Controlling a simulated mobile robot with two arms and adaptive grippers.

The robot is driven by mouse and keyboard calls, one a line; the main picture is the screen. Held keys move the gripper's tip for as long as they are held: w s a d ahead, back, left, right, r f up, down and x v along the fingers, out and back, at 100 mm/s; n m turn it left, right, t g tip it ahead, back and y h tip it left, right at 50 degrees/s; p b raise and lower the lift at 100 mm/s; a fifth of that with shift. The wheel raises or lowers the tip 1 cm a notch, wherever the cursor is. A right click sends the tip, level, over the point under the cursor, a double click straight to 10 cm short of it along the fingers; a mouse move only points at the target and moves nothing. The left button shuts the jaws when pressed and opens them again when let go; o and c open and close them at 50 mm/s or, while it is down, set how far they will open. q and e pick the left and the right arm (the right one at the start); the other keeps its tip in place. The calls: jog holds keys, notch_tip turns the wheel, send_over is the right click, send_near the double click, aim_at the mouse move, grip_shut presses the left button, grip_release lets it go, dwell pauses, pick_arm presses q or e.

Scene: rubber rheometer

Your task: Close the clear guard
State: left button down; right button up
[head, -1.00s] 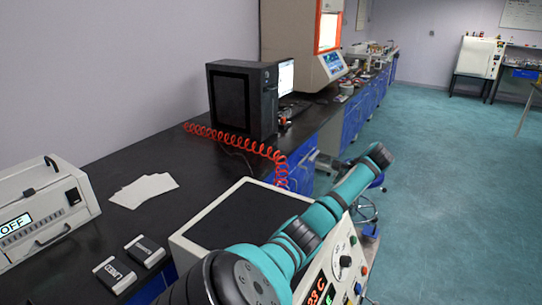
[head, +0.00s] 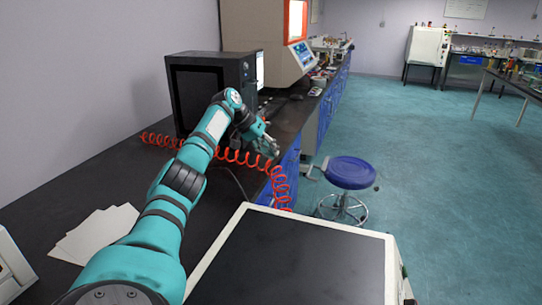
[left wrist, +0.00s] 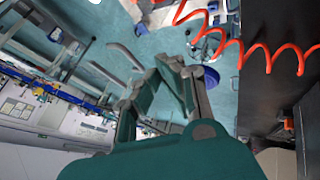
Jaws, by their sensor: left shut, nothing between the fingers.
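My left gripper (head: 268,148) is at the end of the turquoise arm in the head view, beyond the white-rimmed instrument and beside the red coiled cable. Its fingers also show in the left wrist view (left wrist: 178,72); they are shut and hold nothing. I cannot make out a clear guard in either view. A tall cream machine (head: 262,60) with an orange-framed opening (head: 297,20) and a small screen stands further back on the bench, well apart from the gripper. Whether the guard is on it I cannot tell. My right gripper is not in view.
A black computer tower (head: 208,92) stands close beyond my left arm. The red coiled cable (head: 235,157) hangs over the bench edge. A black-topped instrument (head: 300,262) fills the near foreground. A blue stool (head: 351,172) stands on the open floor at right. Papers (head: 92,236) lie at left.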

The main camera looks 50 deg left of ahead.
pick_arm(q)
jog(key=w+d+f+p, duration=0.1)
jog(key=w+d+f, duration=0.5)
jog(key=shift+w+f+p, duration=0.3)
jog(key=shift+w, duration=0.05)
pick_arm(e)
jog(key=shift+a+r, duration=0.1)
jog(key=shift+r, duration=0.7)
pick_arm(q)
jog(key=shift+a, duration=0.1)
